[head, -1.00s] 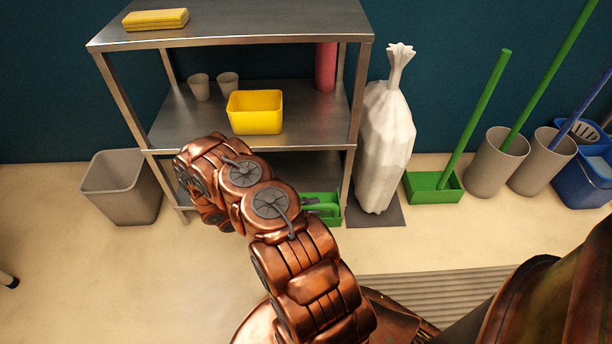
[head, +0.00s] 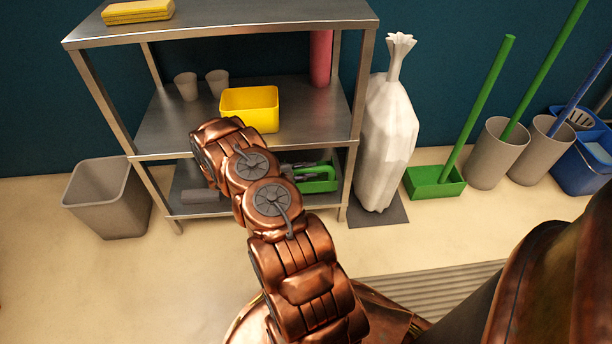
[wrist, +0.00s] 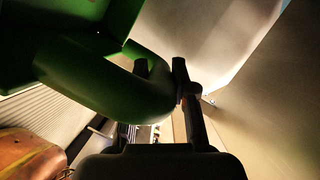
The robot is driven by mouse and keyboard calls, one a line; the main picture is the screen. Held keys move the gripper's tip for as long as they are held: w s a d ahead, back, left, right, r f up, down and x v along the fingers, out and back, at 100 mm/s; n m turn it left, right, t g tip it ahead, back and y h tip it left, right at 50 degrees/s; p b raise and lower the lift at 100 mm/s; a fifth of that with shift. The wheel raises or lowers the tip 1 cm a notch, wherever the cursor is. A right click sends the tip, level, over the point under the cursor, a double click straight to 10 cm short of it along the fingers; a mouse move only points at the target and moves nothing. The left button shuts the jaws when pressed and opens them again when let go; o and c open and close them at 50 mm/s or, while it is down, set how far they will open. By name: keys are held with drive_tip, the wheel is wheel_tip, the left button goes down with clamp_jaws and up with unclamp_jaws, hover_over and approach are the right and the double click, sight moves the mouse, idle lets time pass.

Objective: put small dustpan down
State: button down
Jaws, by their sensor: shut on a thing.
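The small green dustpan (head: 320,185) is at the lower right of the metal shelf unit in the head view. My gripper (head: 296,171) is shut on its handle, partly hidden behind my arm. In the wrist view the curved green handle (wrist: 95,85) runs to the dark fingers of my gripper (wrist: 160,72). The dustpan's body fills the upper left there. In the head view it overlaps the bottom shelf (head: 235,209); I cannot tell whether it touches the shelf or is held above it.
A yellow bin (head: 250,112) and two cups stand on the middle shelf. A grey bin (head: 108,200) stands left of the unit, a white sack (head: 388,140) right of it. A long-handled green dustpan (head: 436,182) is farther right. The front floor at left is clear.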

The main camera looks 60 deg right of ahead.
drive_tip(key=f+b, duration=0.1)
drive_tip(key=f, duration=0.1)
drive_tip(key=f+b, duration=0.1)
drive_tip(key=shift+w+d+f+b, duration=0.2)
drive_tip(key=shift+d+f+b, duration=0.1)
drive_tip(key=shift+f, duration=0.05)
drive_tip(key=shift+r, duration=0.1)
drive_tip(key=c, duration=0.9)
unclamp_jaws()
drive_tip(key=shift+c, duration=0.2)
drive_tip(key=shift+w+a+r, duration=0.15)
drive_tip(key=shift+w+a, duration=0.05)
drive_tip(key=shift+a, duration=0.1)
drive_tip(key=p+v, duration=0.4)
drive_tip(key=v, duration=0.7)
drive_tip(key=shift+a, duration=0.2)
